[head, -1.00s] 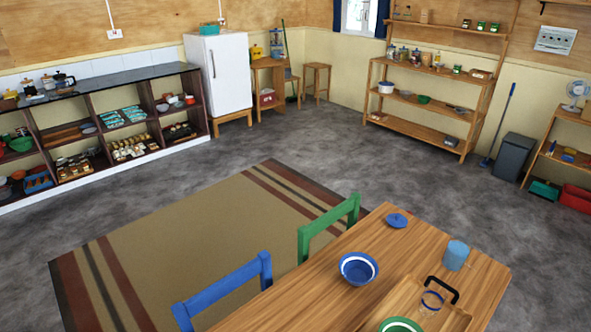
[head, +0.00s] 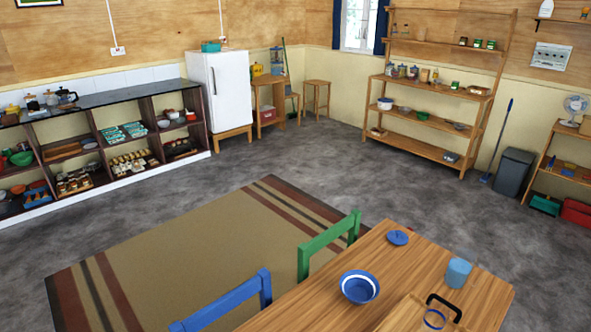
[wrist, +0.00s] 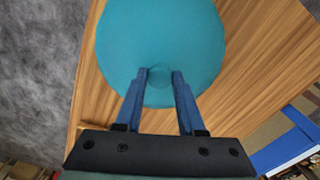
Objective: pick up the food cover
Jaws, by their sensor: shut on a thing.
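The food cover (wrist: 161,30) looks like a wide, round teal dome or disc in the wrist view, seen from above. A small round knob shows at its middle. My gripper (wrist: 161,75) has its two blue fingers on either side of that knob, shut on it. The cover lies over the wooden table top (wrist: 262,60) in this view; I cannot tell whether it touches the table. Neither the cover nor my gripper shows in the head view.
On the table (head: 325,300) are a blue bowl (head: 359,287), a small blue lid (head: 398,237), a light-blue cup (head: 457,272) and a tray with a black handle (head: 408,317). Green (head: 328,240) and blue (head: 230,300) chairs stand along its left side. Open floor lies beyond.

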